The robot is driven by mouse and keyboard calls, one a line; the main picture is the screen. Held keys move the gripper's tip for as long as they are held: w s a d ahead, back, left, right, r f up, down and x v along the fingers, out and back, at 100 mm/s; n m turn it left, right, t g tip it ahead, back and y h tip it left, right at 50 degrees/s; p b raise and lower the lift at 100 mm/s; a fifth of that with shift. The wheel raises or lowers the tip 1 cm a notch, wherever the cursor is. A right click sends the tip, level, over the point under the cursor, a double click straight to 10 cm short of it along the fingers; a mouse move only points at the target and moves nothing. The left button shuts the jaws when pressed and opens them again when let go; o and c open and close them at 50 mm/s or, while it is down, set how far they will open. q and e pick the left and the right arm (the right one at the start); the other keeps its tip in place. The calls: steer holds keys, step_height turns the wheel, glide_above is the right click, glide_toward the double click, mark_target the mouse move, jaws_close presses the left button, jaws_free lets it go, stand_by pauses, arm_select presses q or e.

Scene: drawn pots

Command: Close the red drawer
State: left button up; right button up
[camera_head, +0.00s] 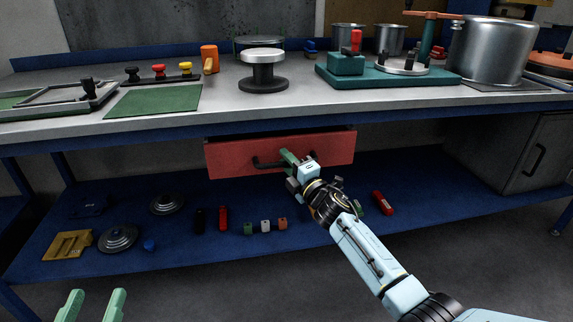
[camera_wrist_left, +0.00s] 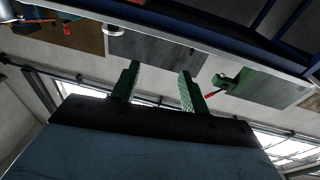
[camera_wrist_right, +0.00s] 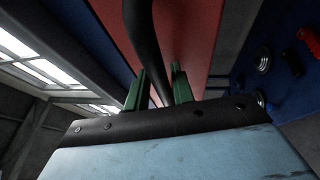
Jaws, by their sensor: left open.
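The red drawer (camera_head: 225,158) hangs under the tabletop and stands partly pulled out; a dark gap shows above its front. Its black handle (camera_head: 262,164) is on the front face. My right gripper (camera_head: 290,160) is at the handle. In the right wrist view the black handle (camera_wrist_right: 146,40) runs between the green fingers of my right gripper (camera_wrist_right: 158,88), which look closed on it, with the red drawer front (camera_wrist_right: 185,40) just beyond. My left gripper (camera_head: 92,306) is open and empty at the lower left, well away from the drawer; its spread fingers show in the left wrist view (camera_wrist_left: 158,90).
The tabletop (camera_head: 225,105) above holds a large pot (camera_head: 492,50), a teal press (camera_head: 385,78) and a black-and-silver stand (camera_head: 263,72). The blue lower shelf (camera_head: 190,240) bears lids and small blocks. A grey cabinet (camera_head: 530,150) stands at the right.

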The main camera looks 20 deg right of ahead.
steer(key=shift+o, duration=1)
steer(key=shift+f, duration=0.15)
steer(key=shift+a, duration=0.1)
steer(key=shift+s, duration=0.1)
steer(key=shift+s+f, duration=0.1)
steer(key=shift+s, duration=0.05)
arm_select(q)
steer(key=s+a+f+g+y+p, duration=0.1)
steer(key=s+a+f+g+p, duration=0.1)
steer(key=f+g, duration=0.3)
steer(key=s+a+f+g+y+p, duration=0.2)
steer(key=s+f+g, duration=0.2)
steer(key=f, duration=0.4)
steer(key=shift+s+a+f+n+g+y, duration=0.3)
steer(key=shift+a+g, duration=0.1)
steer(key=shift+g, duration=0.3)
arm_select(e)
steer(key=v, duration=1.3)
